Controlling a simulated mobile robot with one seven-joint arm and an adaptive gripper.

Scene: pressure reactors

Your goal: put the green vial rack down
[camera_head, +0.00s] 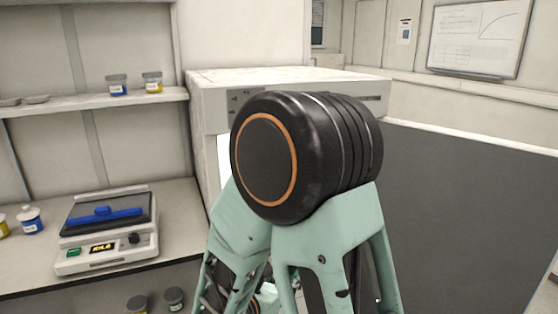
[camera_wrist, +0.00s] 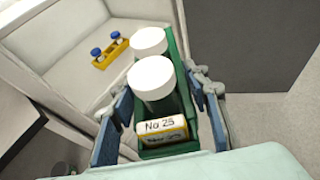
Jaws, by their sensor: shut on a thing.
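The green vial rack (camera_wrist: 184,85) is between my gripper's fingers in the wrist view. It holds two white-capped vials (camera_wrist: 152,77) and carries a label reading "No 25" (camera_wrist: 162,127) at its near end. My gripper (camera_wrist: 160,100) is shut on the rack, with a blue finger pad along each side. The rack is held out over a white box-like space, and I cannot tell its height above the surface. In the head view my arm hides the gripper and the rack.
A yellow rack with blue-capped vials (camera_wrist: 110,52) stands inside the white space, left of the held rack. A white cabinet (camera_head: 290,76) stands behind my arm. A dark panel (camera_head: 460,200) is at right. A benchtop device (camera_head: 107,232) stands at left below a shelf with jars (camera_head: 135,85).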

